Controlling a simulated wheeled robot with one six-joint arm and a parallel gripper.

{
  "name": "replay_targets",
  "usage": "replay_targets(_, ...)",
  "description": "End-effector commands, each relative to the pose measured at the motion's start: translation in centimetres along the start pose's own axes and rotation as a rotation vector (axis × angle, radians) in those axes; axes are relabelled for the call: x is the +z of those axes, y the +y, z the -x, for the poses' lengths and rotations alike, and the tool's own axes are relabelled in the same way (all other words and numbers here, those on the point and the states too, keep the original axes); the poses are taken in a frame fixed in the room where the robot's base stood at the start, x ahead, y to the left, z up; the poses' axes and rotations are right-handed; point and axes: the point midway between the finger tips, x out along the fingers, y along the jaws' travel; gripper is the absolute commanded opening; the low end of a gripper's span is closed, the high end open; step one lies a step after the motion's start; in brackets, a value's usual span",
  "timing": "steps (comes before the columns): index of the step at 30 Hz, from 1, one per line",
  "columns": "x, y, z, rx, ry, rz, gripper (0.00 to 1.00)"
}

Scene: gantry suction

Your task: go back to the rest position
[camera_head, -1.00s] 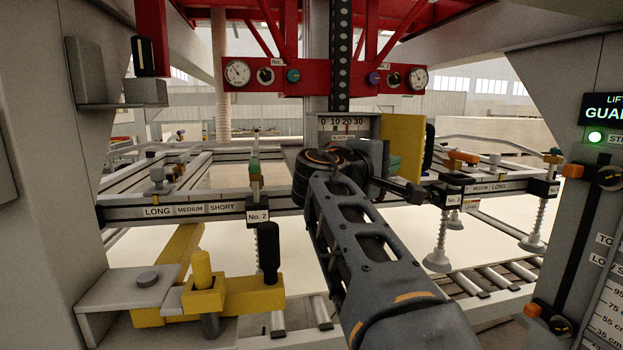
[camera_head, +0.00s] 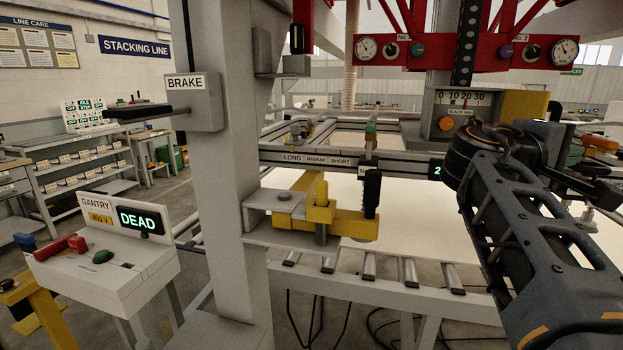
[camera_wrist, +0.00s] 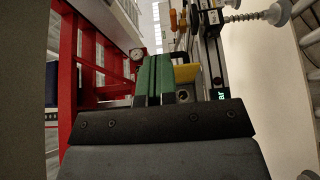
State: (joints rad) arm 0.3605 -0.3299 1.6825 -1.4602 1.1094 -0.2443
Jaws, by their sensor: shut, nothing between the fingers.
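My gripper (camera_wrist: 155,78) shows in the wrist view as two green fingers pressed together with nothing between them. In the head view my arm runs up from the lower right, and its end is by the grey gantry head with the scale, in front of the yellow panel (camera_head: 515,106). The fingers are mostly hidden there behind my wrist. In the wrist view a red truss (camera_wrist: 88,75) is on the left and a yellow part (camera_wrist: 186,73) is just beyond the fingers.
A grey post with a BRAKE box (camera_head: 193,103) stands left of centre. A gantry console (camera_head: 105,262) reading DEAD is at lower left. A yellow clamp (camera_head: 335,218) sits on a bracket. The red gauge beam (camera_head: 460,50) hangs above, and a roller conveyor (camera_head: 365,285) runs below.

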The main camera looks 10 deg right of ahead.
Motion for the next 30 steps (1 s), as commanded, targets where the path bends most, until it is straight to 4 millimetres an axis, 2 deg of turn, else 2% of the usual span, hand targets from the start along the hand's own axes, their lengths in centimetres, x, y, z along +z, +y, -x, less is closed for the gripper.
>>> replay_targets(2,0.0,0.0,0.0,0.000,-0.001,0.000,0.00)
replay_targets(5,-0.5,-1.0,-0.1,-0.045,0.025,-0.050,0.00)
replay_targets(11,-1.5,-4.8,-0.2,-0.171,0.057,-0.097,0.00)
replay_targets(16,-2.6,-9.3,0.6,-0.327,0.096,-0.146,0.00)
replay_targets(20,-3.7,-13.7,2.4,-0.491,0.131,-0.196,0.00)
replay_targets(23,-4.5,-17.8,4.8,-0.655,0.159,-0.242,0.00)
replay_targets(26,-5.0,-22.6,8.6,-0.862,0.175,-0.295,0.00)
replay_targets(27,-5.1,-24.5,10.5,-0.955,0.177,-0.317,0.00)
replay_targets(30,-4.7,-28.6,15.5,-1.175,0.163,-0.363,0.00)
